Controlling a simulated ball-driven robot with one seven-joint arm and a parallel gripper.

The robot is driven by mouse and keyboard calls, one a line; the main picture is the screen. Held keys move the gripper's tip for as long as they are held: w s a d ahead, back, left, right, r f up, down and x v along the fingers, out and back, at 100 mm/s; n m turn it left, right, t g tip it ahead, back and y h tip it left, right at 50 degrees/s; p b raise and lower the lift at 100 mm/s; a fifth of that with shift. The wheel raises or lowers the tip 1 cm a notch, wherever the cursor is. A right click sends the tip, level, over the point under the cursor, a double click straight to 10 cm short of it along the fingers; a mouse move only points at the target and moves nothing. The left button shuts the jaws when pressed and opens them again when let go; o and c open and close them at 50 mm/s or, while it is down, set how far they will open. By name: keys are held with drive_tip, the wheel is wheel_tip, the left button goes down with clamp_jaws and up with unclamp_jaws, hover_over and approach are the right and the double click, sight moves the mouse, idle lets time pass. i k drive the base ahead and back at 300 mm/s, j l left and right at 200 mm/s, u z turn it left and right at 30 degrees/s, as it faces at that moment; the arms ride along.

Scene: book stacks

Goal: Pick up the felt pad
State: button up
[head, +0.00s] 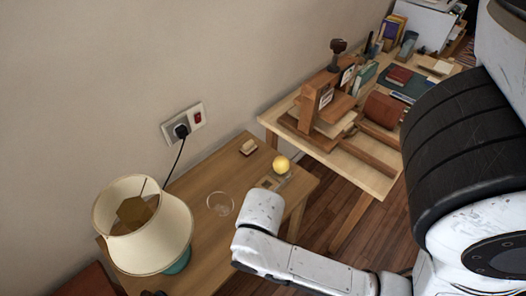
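I cannot pick out the felt pad with certainty. A small flat brownish square (268,183) lies on the near wooden side table (190,240), just in front of a yellow ball (281,164). A small beige block-like item (248,147) sits farther back on the same table, close to the wall. Either is too small to identify surely. My white arm reaches in from the lower right, and its bent joint covers part of the table's front edge. My gripper's fingers do not show.
A cream-shaded lamp (145,220) stands at the table's left. A clear round dish (220,203) lies mid-table. A black plug and cord (181,130) hang from the wall socket. A longer desk (370,180) with a wooden press and books stands behind right, across a floor gap.

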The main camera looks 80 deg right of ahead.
sight(248, 149)
drive_tip(key=z, duration=1.25)
